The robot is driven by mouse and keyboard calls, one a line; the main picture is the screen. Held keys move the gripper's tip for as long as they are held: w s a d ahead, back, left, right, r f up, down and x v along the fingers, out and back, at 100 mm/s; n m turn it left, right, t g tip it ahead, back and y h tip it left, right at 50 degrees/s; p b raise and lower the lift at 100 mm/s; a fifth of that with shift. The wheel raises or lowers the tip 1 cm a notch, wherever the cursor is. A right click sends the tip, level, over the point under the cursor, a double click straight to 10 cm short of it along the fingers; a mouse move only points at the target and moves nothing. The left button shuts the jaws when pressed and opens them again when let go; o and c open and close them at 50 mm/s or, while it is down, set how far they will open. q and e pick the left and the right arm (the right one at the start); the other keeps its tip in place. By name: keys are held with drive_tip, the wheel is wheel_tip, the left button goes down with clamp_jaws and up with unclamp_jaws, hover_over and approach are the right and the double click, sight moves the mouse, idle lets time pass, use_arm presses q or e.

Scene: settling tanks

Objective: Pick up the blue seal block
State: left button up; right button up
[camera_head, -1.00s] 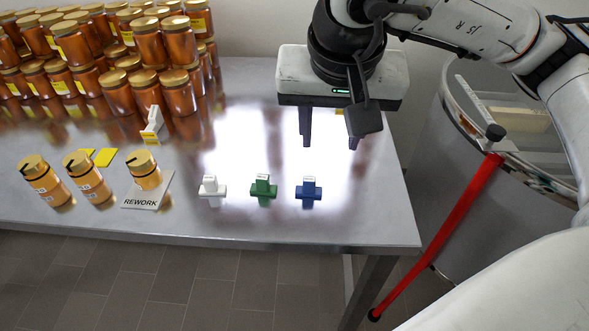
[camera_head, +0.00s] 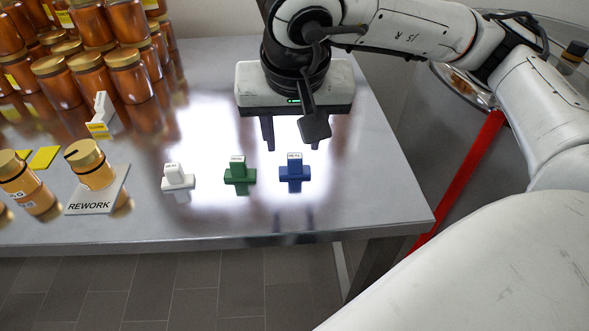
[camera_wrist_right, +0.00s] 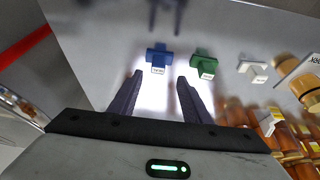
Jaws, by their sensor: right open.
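The blue seal block (camera_head: 295,174) stands on the metal table near its front edge, rightmost of three like blocks. It has a cross-shaped body with a white label on top. My right gripper (camera_head: 291,146) is open and empty, just behind and above the blue block in the head view. In the right wrist view, the blue block (camera_wrist_right: 158,58) lies ahead of the open fingers (camera_wrist_right: 158,82), apart from them, with the green block (camera_wrist_right: 204,64) to its right. My left gripper is not in view.
A green block (camera_head: 239,177) and a white block (camera_head: 177,180) stand left of the blue one. A REWORK plate (camera_head: 92,204) with a jar (camera_head: 91,163) is farther left. Many amber jars are stacked at the back left. A red bar (camera_head: 466,177) runs beyond the table's right edge.

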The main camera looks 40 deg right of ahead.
sight(295, 158)
drive_tip(key=x, duration=0.6)
drive_tip(key=shift+d+f, duration=0.25)
drive_tip(key=shift+f, duration=0.15)
clamp_jaws()
drive_tip(key=shift+r, duration=0.1)
